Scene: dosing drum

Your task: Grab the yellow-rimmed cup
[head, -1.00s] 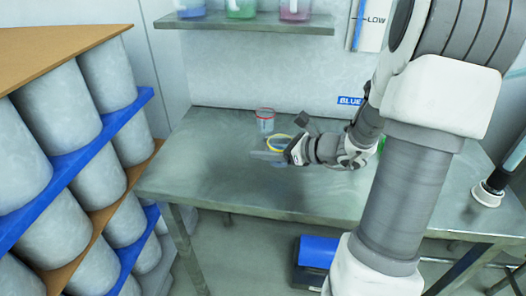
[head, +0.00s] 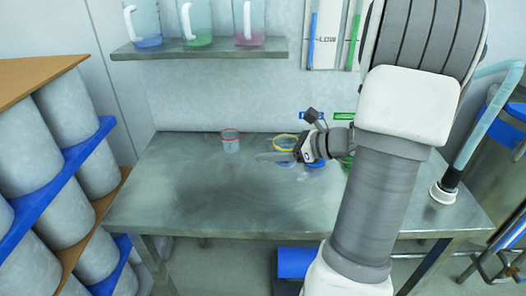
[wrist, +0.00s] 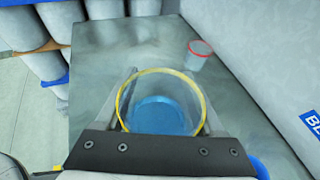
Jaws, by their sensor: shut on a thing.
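The yellow-rimmed cup (wrist: 161,75) is clear with a blue bottom or blue contents. In the wrist view it sits between the two fingers of my gripper (wrist: 160,108), one on each side of its wall. My gripper is shut on it. In the head view the yellow-rimmed cup (head: 286,138) is at the back middle of the metal table (head: 190,190), partly hidden by my gripper (head: 284,156). I cannot tell whether the cup is touching the table.
A red-rimmed clear cup (head: 230,141) stands to the left; it also shows in the wrist view (wrist: 200,48). A blue thing (head: 315,165) is beside my wrist. A shelf (head: 200,49) with jugs hangs above. The table's front left is clear.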

